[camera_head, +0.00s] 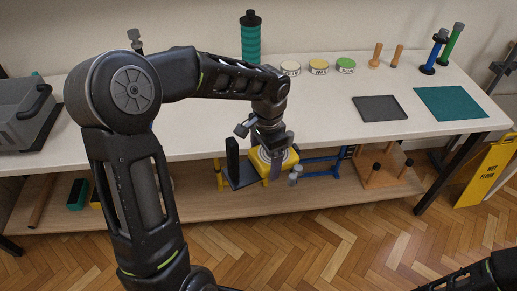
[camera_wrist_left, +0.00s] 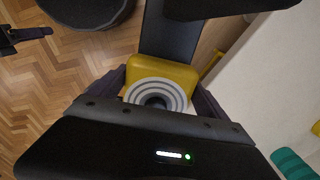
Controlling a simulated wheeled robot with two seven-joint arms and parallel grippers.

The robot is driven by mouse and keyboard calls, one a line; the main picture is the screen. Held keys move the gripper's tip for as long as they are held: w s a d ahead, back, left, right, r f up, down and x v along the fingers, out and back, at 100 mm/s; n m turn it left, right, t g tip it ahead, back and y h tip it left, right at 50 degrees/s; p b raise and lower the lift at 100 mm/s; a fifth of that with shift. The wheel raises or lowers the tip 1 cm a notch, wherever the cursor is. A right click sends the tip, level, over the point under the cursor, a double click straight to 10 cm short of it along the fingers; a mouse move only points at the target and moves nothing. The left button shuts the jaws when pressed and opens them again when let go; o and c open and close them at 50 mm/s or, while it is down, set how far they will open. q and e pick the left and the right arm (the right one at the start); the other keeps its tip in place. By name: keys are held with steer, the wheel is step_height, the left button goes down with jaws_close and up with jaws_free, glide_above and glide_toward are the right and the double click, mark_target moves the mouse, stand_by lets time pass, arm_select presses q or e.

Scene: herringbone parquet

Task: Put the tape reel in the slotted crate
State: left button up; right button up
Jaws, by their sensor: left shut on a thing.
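My left gripper (camera_head: 270,150) is shut on a yellow, rounded block with white and grey rings on its face, which looks like the tape reel (camera_head: 262,162). It holds the reel in front of the workbench's front edge, above the lower shelf. In the left wrist view the reel (camera_wrist_left: 165,78) sits between the dark fingers (camera_wrist_left: 158,92). A grey box (camera_head: 28,108) with a black handle stands at the bench's left end; it may be the slotted crate, but I cannot make out slots. My right gripper is out of view; only part of that arm shows at the lower right.
The white bench (camera_head: 320,100) carries a teal bottle (camera_head: 250,42), several small tins, wooden pegs, a dark mat (camera_head: 380,108) and a green mat (camera_head: 452,103). The lower shelf (camera_head: 215,203) holds stands and a pegged wooden block (camera_head: 382,165). A yellow floor sign (camera_head: 485,172) stands right.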

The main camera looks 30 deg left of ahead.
arm_select(q)
steer(key=w+d+f+n, duration=0.1)
steer(key=d+f+n, duration=0.5)
steer(key=f, duration=0.7)
steer(key=shift+w+d+f, duration=0.15)
steer(key=shift+d+f, duration=0.1)
steer(key=shift+d, duration=0.55)
